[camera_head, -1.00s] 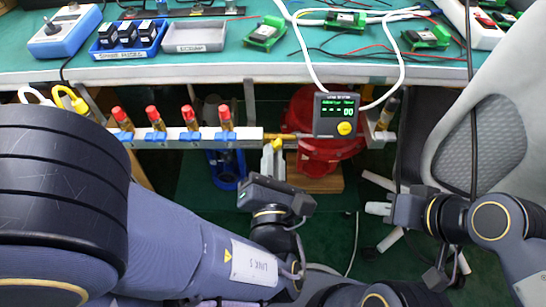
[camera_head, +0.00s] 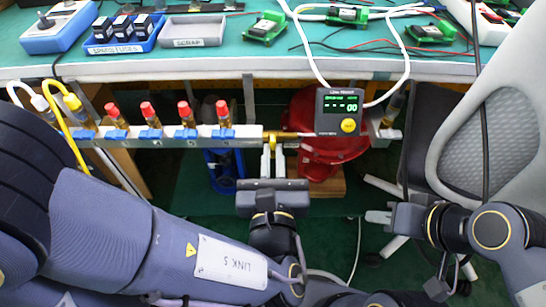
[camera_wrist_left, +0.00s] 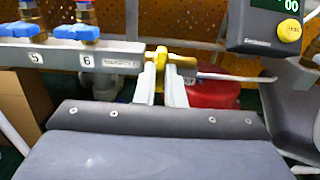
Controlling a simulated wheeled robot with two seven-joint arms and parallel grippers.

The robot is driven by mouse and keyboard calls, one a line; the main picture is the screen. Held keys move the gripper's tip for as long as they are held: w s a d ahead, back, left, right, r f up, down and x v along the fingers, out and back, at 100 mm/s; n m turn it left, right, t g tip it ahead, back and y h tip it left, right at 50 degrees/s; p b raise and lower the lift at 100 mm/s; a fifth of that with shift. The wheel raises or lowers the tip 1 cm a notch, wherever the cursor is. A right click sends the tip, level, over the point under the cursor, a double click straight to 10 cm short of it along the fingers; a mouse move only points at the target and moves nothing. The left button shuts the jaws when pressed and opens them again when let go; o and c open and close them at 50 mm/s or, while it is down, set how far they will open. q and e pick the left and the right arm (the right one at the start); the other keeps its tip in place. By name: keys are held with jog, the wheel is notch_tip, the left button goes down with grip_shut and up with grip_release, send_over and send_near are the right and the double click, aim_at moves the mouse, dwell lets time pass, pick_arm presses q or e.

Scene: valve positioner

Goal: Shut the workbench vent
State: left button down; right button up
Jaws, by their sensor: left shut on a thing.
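The workbench vent is a brass fitting (camera_head: 288,134) at the right end of the grey manifold rail (camera_head: 247,134). Its yellow handle (camera_wrist_left: 160,54) shows in the left wrist view, pointing down toward me. My left gripper (camera_head: 272,155) reaches up from below with its two pale fingers on either side of the handle, shut on it. The left wrist view shows the fingertips (camera_wrist_left: 162,82) at the handle, partly hiding it. My right gripper (camera_head: 378,217) is at the right, away from the rail; its finger gap is too small to judge.
Several red-topped valves with blue handles (camera_head: 186,134) line the rail on the left. A leak tester (camera_head: 339,111) with a green display and yellow knob hangs right of the vent. A grey chair (camera_head: 445,150) is at the right.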

pick_arm(q)
jog(key=shift+f, duration=0.1)
dwell(0.3)
jog(key=c, duration=1.5)
grip_release()
jog(key=shift+s, duration=0.1)
jog(key=s+p, duration=0.1)
jog(key=s, duration=0.6)
jog(key=shift+s+p, duration=0.35)
jog(key=shift+w+a, duration=0.1)
